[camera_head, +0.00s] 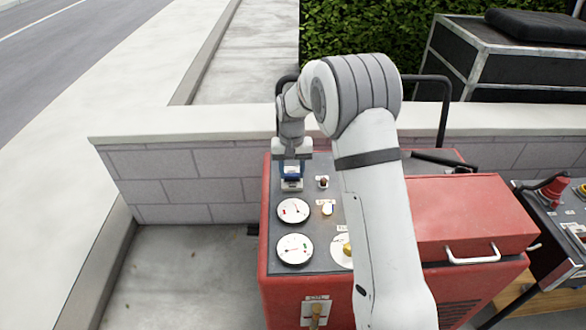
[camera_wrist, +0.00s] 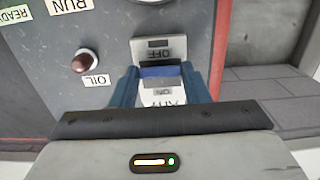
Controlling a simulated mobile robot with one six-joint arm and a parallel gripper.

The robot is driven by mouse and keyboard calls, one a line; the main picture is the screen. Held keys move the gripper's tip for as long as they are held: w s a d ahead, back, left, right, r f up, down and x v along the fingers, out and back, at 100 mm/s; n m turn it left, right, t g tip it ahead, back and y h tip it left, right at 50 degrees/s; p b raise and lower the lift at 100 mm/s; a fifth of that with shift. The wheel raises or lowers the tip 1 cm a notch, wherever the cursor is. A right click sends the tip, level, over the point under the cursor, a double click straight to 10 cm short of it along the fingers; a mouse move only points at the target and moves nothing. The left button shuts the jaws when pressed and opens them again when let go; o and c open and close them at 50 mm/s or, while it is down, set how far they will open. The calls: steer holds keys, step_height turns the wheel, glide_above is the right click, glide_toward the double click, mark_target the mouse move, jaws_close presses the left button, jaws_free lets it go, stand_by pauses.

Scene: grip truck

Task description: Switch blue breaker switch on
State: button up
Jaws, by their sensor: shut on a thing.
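The blue breaker switch (camera_wrist: 159,72) shows in the wrist view as a blue band in a pale housing (camera_wrist: 158,47) on the dark grey panel. My gripper (camera_wrist: 160,82) has its two blue fingers on either side of the switch, shut on it. In the head view, my gripper (camera_head: 291,170) points down at the top left of the red machine's panel, and the pale breaker housing (camera_head: 292,185) shows just below the fingers. The fingers hide most of the switch there. I cannot tell its on or off position.
Two white gauges (camera_head: 293,211) and small knobs sit on the panel nearer to me. A brown oil lamp or knob (camera_wrist: 86,62) is left of the switch in the wrist view. A low block wall (camera_head: 185,175) stands behind the red machine (camera_head: 470,215).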

steer(key=w+g+p, duration=0.1)
steer(key=p, duration=0.3)
steer(key=shift+r+g, duration=0.4)
steer(key=p, duration=0.1)
steer(key=g+p, duration=0.1)
steer(key=shift+w+g+p, duration=0.3)
steer(key=shift+p, duration=0.05)
steer(key=g, duration=0.1)
steer(key=w+f+g+p, duration=0.1)
steer(key=shift+w+g, duration=0.15)
steer(key=shift+g, duration=0.25)
steer(key=shift+w+f+g, duration=0.15)
steer(key=shift+w+g, duration=0.15)
steer(key=shift+g, duration=0.5)
steer(key=shift+w+b, duration=0.1)
steer(key=shift+b, duration=0.25)
steer(key=o, duration=1)
